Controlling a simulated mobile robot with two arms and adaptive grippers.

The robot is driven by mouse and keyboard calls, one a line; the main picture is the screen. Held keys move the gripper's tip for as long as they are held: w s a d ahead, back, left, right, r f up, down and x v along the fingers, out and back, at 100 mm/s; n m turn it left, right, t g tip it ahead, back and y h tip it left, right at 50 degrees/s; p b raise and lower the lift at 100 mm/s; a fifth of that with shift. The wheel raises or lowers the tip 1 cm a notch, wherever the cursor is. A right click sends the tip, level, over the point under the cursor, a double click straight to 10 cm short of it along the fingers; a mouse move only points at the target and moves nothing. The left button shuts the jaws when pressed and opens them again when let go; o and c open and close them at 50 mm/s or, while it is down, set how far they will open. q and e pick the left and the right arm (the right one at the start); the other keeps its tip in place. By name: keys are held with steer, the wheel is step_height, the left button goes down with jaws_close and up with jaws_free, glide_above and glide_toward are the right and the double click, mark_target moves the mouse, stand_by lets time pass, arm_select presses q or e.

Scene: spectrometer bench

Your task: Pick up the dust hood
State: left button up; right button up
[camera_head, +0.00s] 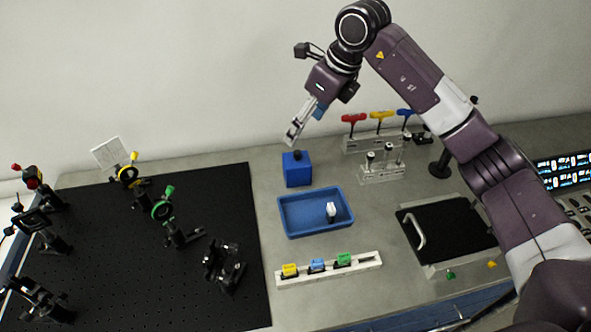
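The dust hood looks to be the blue box (298,174) with a small black knob on top, standing upright on the grey bench behind the blue tray. My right gripper (293,136) comes in from the right on its raised arm. Its fingers point down and to the left, and their tips show just above the knob, apart from it in the picture. The fingers are seen nearly edge-on, so their opening cannot be made out. Nothing is seen held in them. My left gripper is not in view.
A blue tray (287,228) holds a small white item. A white rack (330,270) carries yellow, blue and green pieces. A stand with hex-key drivers (381,142) is right of the box. A black optics breadboard (110,265) fills the left. A black panel with handle (452,228) lies right.

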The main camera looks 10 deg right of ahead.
mark_target(297, 152)
step_height(297, 152, down, 4)
steer(key=b, duration=0.3)
steer(key=shift+r, duration=0.1)
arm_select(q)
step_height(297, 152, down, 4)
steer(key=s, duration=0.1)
arm_select(e)
steer(key=shift+w+f, duration=0.1)
steer(key=shift+f, duration=0.1)
steer(key=shift+w+a+f+p, duration=0.2)
steer(key=shift+a+f+p, duration=0.1)
steer(key=shift+f, duration=0.2)
steer(key=shift+p+x, duration=0.45)
steer(key=shift+x, duration=0.35)
steer(key=x, duration=0.1)
steer(key=p+x, duration=0.1)
steer(key=x, duration=0.1)
steer(key=p+x, duration=0.1)
steer(key=shift+w+d+f, duration=0.2)
steer(key=shift+w+f, duration=0.05)
steer(key=shift+f, duration=0.15)
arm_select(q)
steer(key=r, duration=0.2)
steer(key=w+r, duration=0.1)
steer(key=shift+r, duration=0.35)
arm_select(e)
steer(key=c, duration=0.8)
